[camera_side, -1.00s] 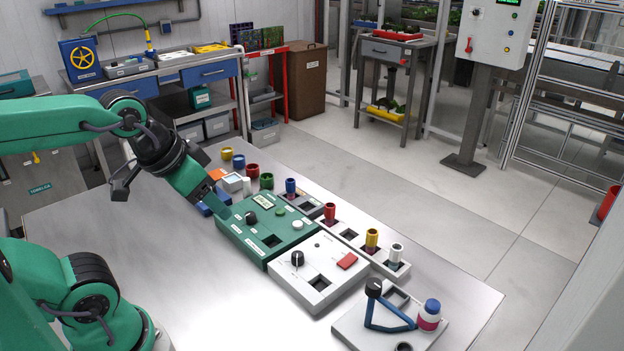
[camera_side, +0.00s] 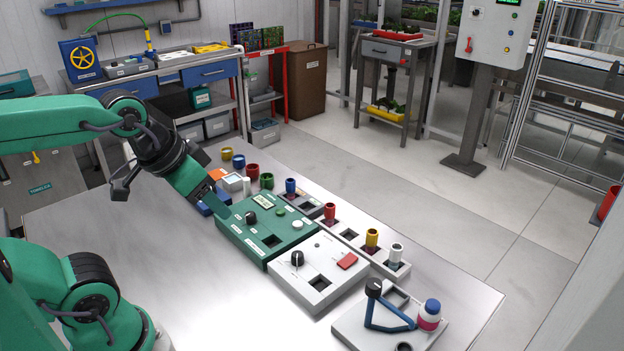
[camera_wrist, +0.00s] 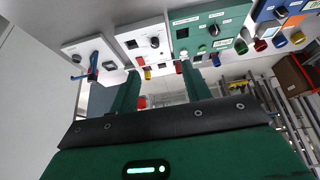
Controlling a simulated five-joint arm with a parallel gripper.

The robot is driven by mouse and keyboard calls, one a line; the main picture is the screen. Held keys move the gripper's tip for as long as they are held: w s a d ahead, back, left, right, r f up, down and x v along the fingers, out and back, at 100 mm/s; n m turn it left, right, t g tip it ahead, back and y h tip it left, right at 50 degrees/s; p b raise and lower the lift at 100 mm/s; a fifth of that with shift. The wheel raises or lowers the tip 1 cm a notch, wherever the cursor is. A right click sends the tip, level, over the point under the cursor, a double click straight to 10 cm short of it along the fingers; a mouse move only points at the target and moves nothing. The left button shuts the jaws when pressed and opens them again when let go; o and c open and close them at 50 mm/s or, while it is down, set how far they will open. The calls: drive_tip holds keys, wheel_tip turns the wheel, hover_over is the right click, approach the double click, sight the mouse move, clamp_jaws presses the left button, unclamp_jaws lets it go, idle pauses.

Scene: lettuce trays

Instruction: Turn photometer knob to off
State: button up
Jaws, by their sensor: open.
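A green instrument box (camera_side: 262,252) with a small display and a black knob (camera_side: 251,217) sits on the metal table. Beside it, a white box (camera_side: 322,272) carries another black knob (camera_side: 297,258), a red button and a square well. The labels are too small to tell which is the photometer. In the wrist view the green box (camera_wrist: 236,20) and its knob (camera_wrist: 214,30) are upper right; the white box's knob (camera_wrist: 155,42) is upper middle. My gripper (camera_side: 223,212) is open and empty by the green box's left edge; its fingers (camera_wrist: 162,86) are apart in the wrist view.
A rack (camera_side: 349,234) with coloured-cap vials stands behind the boxes. Several coloured cups stand at the back. The table's left front is clear.

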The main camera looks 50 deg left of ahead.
drive_tip(key=shift+w, duration=0.1)
drive_tip(key=n+g, duration=0.6)
drive_tip(key=n, duration=0.7)
hover_over(250, 214)
wheel_tip(250, 214, down, 12)
drive_tip(key=shift+r, duration=0.15)
drive_tip(key=shift+a, duration=0.15)
drive_tip(key=shift+f, duration=0.2)
drive_tip(key=shift+f, duration=3.85)
drive_tip(key=shift+c, duration=0.2)
